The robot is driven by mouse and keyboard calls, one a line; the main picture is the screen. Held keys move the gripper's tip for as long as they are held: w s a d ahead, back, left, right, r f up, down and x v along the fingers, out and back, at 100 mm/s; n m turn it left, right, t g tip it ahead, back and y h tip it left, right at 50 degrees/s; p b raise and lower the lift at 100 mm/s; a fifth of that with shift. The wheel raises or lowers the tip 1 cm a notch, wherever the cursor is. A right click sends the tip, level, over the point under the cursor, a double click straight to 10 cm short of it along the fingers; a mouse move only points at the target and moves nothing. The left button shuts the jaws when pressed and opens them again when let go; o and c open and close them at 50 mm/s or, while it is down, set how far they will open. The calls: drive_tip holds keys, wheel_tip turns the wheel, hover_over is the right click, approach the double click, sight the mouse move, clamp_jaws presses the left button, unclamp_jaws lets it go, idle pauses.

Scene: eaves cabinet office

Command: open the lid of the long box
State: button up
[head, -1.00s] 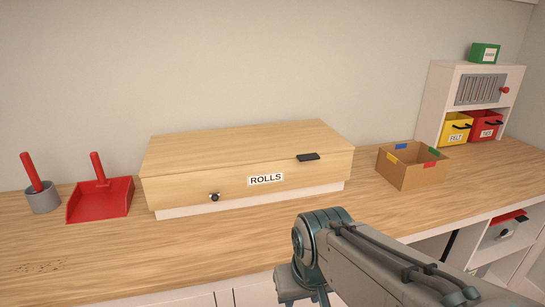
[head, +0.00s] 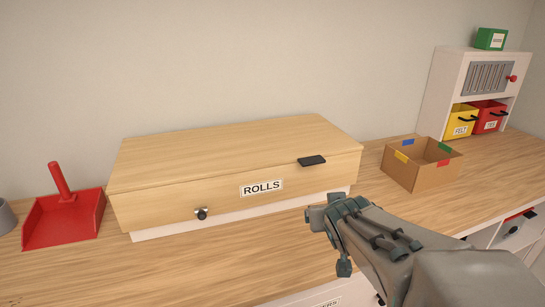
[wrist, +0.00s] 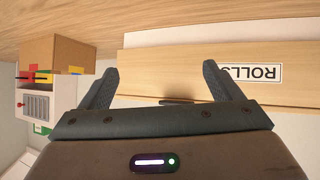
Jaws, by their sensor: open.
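The long box (head: 225,150) of pale wood lies on the counter with its lid shut, above a white base. Its front bears a ROLLS label (head: 262,188), upside down in the wrist view (wrist: 257,72). A dark handle (head: 312,161) juts from the lid's front edge at the right. A dark round knob (head: 201,213) is low on the front at the left. My gripper (wrist: 160,82) is open and empty before the box's right front. In the wrist view the dark handle (wrist: 185,101) shows between the fingers, partly hidden by the gripper body; I see no contact.
A red dustpan (head: 63,220) lies left of the box, with a grey cup (head: 5,218) at the picture edge. A cardboard box (head: 415,172) with coloured tape stands to the right. Beyond it is a white shelf unit (head: 440,95) with yellow and red bins.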

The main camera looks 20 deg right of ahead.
sight(315, 162)
wheel_tip(315, 162, up, 4)
drive_tip(key=d+n+t+y+b, duration=0.3)
drive_tip(key=t+y+b, duration=0.15)
drive_tip(key=t, duration=0.35)
drive_tip(key=w, duration=0.9)
drive_tip(key=w+a, duration=0.1)
drive_tip(key=w, duration=0.4)
drive_tip(key=shift+w, duration=0.15)
